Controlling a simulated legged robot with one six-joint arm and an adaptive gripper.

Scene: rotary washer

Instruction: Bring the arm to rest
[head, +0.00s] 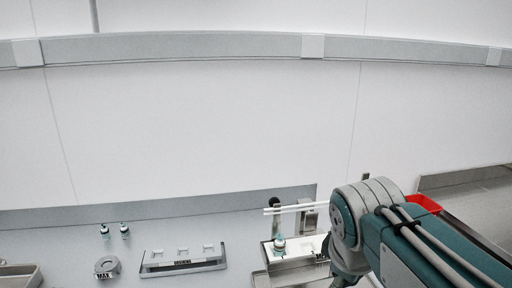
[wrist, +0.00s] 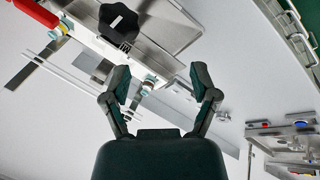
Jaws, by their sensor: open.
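My gripper (wrist: 160,88) is open in the wrist view, its two dark fingers spread apart. A small white and teal bottle (wrist: 148,84) shows between the fingers; it looks to lie beyond them, but I cannot tell the distance. My arm (head: 400,235) reaches in from the lower right of the head view, bent at a grey and teal joint. The gripper itself is hidden or out of frame there.
A steel station with a small bottle (head: 279,243) stands beside my arm. A labelled rack (head: 183,260), a round grey part (head: 108,266) and two small bottles (head: 114,231) sit further left. A black knob (wrist: 118,25) and red-handled item (wrist: 36,13) show in the wrist view.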

